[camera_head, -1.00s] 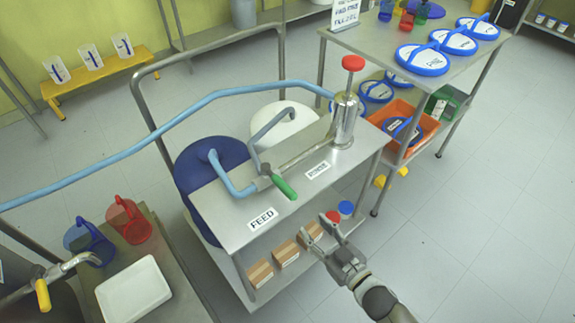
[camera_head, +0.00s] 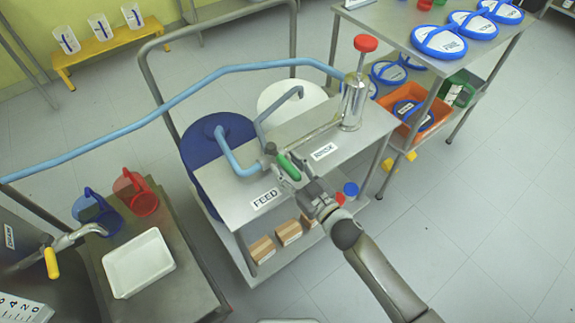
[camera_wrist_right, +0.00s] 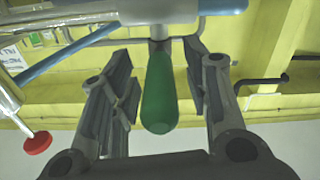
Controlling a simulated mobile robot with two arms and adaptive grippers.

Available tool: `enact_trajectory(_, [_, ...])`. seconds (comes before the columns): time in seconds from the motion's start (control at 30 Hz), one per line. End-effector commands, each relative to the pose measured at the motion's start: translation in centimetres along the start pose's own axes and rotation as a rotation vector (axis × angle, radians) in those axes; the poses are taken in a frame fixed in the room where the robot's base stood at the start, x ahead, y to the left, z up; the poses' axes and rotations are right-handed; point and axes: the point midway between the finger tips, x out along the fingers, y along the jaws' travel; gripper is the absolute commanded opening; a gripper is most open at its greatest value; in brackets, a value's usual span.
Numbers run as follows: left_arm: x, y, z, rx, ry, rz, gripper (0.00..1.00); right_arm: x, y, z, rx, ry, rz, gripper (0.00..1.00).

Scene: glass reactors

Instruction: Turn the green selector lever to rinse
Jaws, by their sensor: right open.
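The green selector lever (camera_head: 289,167) sits at the valve on the steel cart top, where the blue hoses meet the metal pipe. It points toward the FEED label (camera_head: 265,199) side and the cart's front edge, with the RINSE label (camera_head: 323,152) to its right. My right gripper (camera_head: 294,176) is at the lever. In the right wrist view the green lever (camera_wrist_right: 159,92) hangs between the open fingers of my right gripper (camera_wrist_right: 160,100), with gaps on both sides. My left gripper is not in view.
A steel cylinder with a red knob (camera_head: 353,103) stands on the cart's right side. A blue drum (camera_head: 205,150) and a white drum (camera_head: 285,98) stand behind. A blue hose (camera_head: 170,108) crosses from the left. A white tray (camera_head: 138,262) lies on the left table.

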Motion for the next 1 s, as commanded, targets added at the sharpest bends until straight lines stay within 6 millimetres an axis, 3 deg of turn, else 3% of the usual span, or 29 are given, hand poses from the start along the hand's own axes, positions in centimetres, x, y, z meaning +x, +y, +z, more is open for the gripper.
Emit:
enact_trajectory(0.33, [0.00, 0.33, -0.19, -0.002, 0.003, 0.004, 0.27, 0.49, -0.03, -0.02, -0.001, 0.000, 0.000, 0.43])
enact_trajectory(0.7, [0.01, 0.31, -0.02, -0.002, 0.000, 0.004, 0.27, 0.45, -0.02, 0.00, -0.001, 0.000, 0.000, 0.00])
enact_trajectory(1.0, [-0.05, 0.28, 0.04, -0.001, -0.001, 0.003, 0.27, 0.30, 0.18, 0.03, -0.001, -0.001, -0.001, 0.00])
